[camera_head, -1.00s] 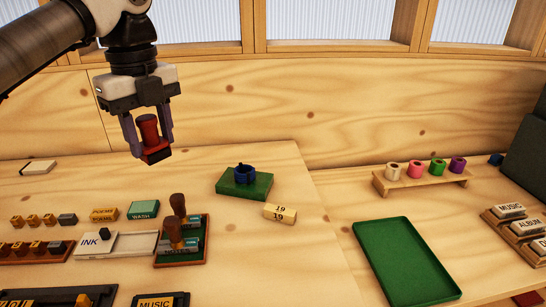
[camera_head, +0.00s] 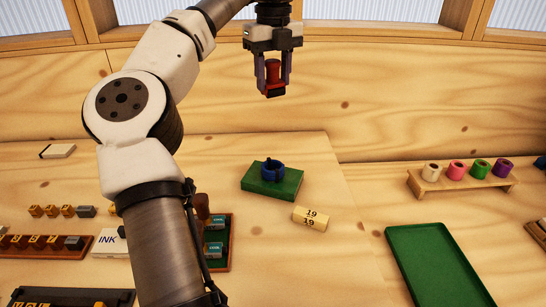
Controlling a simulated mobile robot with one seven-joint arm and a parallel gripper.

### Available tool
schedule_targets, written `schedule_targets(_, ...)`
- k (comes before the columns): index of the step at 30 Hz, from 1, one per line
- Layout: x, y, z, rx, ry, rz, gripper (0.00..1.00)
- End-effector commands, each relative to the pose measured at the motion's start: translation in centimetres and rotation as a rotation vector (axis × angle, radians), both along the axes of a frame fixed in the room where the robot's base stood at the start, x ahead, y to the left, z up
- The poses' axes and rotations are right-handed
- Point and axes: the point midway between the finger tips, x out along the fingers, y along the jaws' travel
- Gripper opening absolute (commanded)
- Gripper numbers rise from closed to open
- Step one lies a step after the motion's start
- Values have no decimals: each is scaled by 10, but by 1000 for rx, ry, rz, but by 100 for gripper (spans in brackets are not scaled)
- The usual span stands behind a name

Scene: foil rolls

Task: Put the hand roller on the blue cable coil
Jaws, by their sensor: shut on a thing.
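My gripper (camera_head: 273,84) is shut on a red hand roller (camera_head: 273,72) with a dark lower end. It holds the roller in the air in front of the wooden back wall, high above the table. The blue cable coil (camera_head: 273,171) lies on a green block (camera_head: 258,182) on the table, below the gripper in the picture. The roller and the coil are well apart. The coil is in full view, with nothing on it.
A cream block marked 19 (camera_head: 310,218) lies just right of the green block. A green tray (camera_head: 398,232) and a rack of coloured rolls (camera_head: 480,181) stand at the right. My arm hides part of the stamp tray (camera_head: 231,250) at the left.

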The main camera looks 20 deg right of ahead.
Motion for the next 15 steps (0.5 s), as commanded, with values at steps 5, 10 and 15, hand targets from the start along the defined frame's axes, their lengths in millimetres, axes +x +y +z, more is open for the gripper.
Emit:
schedule_targets(5, -1, 2, -49, 0, 4, -1, 17)
schedule_targets(10, -1, 1, -93, -1, 5, -1, 17)
schedule_targets(15, -1, 1, -128, -2, 3, 0, 17)
